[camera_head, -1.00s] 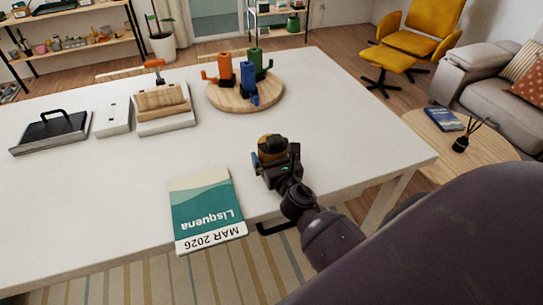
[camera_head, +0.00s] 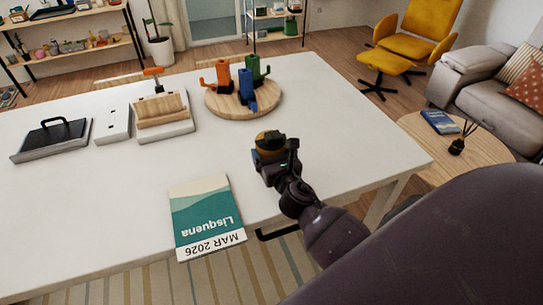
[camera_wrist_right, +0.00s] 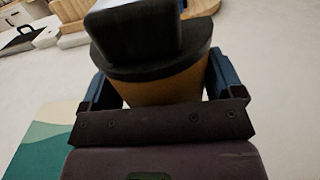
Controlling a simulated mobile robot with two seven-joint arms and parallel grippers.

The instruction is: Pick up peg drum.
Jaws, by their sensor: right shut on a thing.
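The peg drum is a brown-orange rounded body with a black rim (camera_wrist_right: 150,68) and a dark block-like part on top in the right wrist view. In the head view, its brown-orange top (camera_head: 268,138) shows over the white table (camera_head: 330,150). My right gripper (camera_head: 270,150) is shut on it, with one blue finger on each side in the right wrist view (camera_wrist_right: 165,90). Its underside is hidden, so I cannot tell whether it touches the table. My left gripper is not in view.
A calendar (camera_head: 207,218) lies at the table's front edge, left of my right gripper. A round wooden board (camera_head: 215,105) with orange, blue and green cactus-like pieces stands behind. A wooden block on a white base (camera_head: 178,133), a white box (camera_head: 114,124) and a black-handled tool (camera_head: 52,140) stand left.

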